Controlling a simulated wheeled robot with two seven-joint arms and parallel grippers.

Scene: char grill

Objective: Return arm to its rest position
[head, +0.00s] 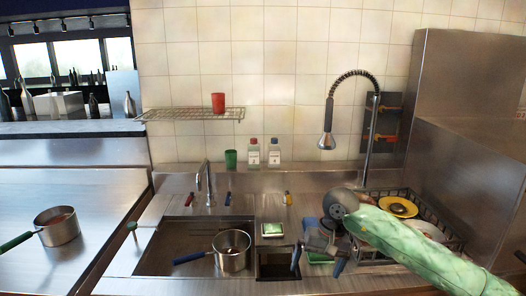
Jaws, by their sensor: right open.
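My right arm (420,251) comes in from the lower right in a pale green sleeve and reaches over the right part of the sink counter. My left gripper is not in view.
A pot (231,262) with a blue handle sits in the sink (160,255). Another pot (57,233) stands on the left counter. A dish rack (440,225) with a yellow plate (398,207) is beside my forearm. A spray faucet (327,140) hangs above.

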